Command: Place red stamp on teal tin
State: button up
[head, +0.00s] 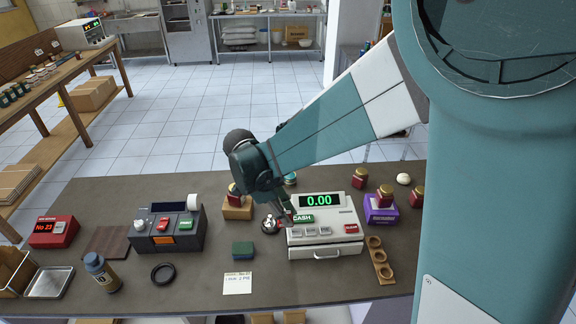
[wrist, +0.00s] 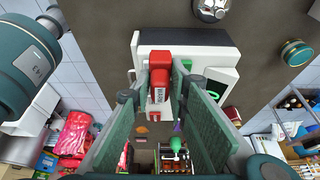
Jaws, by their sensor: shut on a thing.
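The red stamp (wrist: 160,66) is a red block with a small white label in the wrist view. My gripper (wrist: 160,88) is shut on it, one finger on each side. In the head view my gripper (head: 286,216) is at the left edge of the white cash register (head: 325,237), and the stamp is mostly hidden there. The teal tin (wrist: 296,52) is a round tin with a gold band, to the right of the register in the wrist view. In the head view the tin (head: 290,179) shows partly behind my arm, beyond the register.
A silver bell (head: 269,224) stands left of the register. A red jar on a wooden block (head: 238,211) and a purple box (head: 381,211) bearing another jar stand either side. A dark label machine (head: 167,230), sponge (head: 243,250) and wooden ring holder (head: 380,260) are also on the counter.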

jog(key=w+d+r+p, duration=0.1)
jog(key=w+d+p, duration=0.1)
jog(key=w, duration=1.5)
jog(key=w+d+p, duration=0.2)
jog(key=w+p, duration=0.1)
jog(key=w, duration=1.4)
jog(key=shift+d+r, duration=0.25)
jog(key=shift+r, duration=0.1)
send_over(290, 179)
jog(key=w, duration=0.3)
jog(key=shift+s+d+f+p, duration=0.1)
jog(key=shift+f+p, duration=0.05)
jog(key=shift+f, duration=1.45)
jog(key=shift+s+d+f+p, duration=0.1)
jog(key=shift+f+p, duration=0.05)
jog(key=shift+f, duration=1.4)
jog(key=shift+f, duration=1.85)
jog(key=shift+f, duration=0.1)
